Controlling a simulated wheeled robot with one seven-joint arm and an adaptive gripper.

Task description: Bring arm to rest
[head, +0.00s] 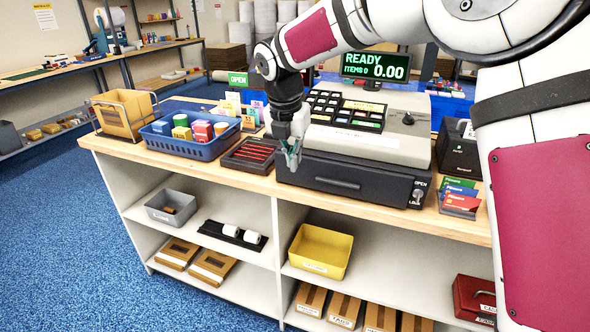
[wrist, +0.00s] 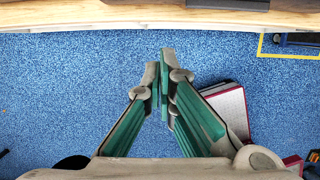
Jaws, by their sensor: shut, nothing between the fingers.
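My gripper (head: 291,153) hangs at the end of my arm in front of the cash register (head: 370,130), near the counter's front edge in the head view. In the wrist view my gripper (wrist: 164,92) points over the blue carpet, its green-padded fingers closed together at the tips. Nothing shows between the fingers. My arm reaches in from the upper right of the head view, bent above the register.
The wooden counter (head: 460,228) carries a blue basket (head: 218,136) of small boxes, a red-slotted tray (head: 250,155), a card holder (head: 459,203) and a black box (head: 459,148). Shelves below hold a yellow bin (head: 318,252) and cartons. Open blue carpet (head: 60,240) lies left.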

